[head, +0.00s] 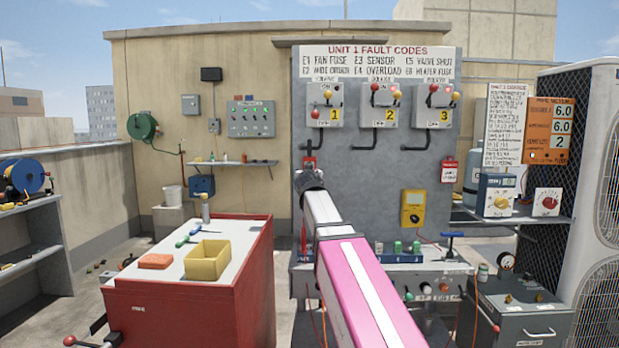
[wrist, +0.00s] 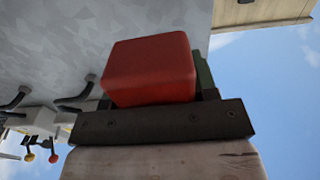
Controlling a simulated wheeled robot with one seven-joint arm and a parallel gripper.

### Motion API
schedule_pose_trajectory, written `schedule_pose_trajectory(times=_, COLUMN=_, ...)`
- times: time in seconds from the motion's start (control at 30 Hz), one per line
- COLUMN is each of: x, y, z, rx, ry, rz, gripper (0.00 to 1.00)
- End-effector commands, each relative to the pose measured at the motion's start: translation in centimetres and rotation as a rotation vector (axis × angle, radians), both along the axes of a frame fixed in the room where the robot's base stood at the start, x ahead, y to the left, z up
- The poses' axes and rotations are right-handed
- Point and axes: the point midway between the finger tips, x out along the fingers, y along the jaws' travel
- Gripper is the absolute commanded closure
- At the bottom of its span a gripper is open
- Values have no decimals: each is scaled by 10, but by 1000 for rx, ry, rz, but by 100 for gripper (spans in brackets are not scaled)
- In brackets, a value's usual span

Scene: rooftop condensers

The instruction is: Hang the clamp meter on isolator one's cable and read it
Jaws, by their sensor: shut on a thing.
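My gripper (head: 309,181) is at the left edge of the grey board, below isolator one (head: 323,104). It is shut on a red block-shaped thing (wrist: 150,70), which also shows as a small red patch in the head view (head: 309,162). Its far side is hidden, so I cannot tell whether it is the clamp meter. Isolator one's black cable (head: 311,143) bends down just above the red patch; I cannot tell whether they touch. A yellow meter (head: 412,208) hangs on the board to the right. No reading is legible.
Isolator two (head: 383,104) and isolator three (head: 434,104) stand to the right, each with a bent black cable. A red cabinet (head: 185,300) with a yellow bin (head: 207,262) is at front left. A grey shelf (head: 515,216) with dial boxes is at right.

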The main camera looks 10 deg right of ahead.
Motion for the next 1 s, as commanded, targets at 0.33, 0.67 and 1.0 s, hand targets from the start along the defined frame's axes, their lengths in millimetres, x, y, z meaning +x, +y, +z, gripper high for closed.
schedule_pose_trajectory(times=0.33, x=25, y=-5, z=0, rx=0, ry=0, rz=1, gripper=81)
schedule_pose_trajectory(times=0.67, x=47, y=-9, z=0, rx=0, ry=0, rz=1, gripper=81)
schedule_pose_trajectory(times=1.0, x=70, y=-13, z=0, rx=0, ry=-1, rz=1, gripper=81)
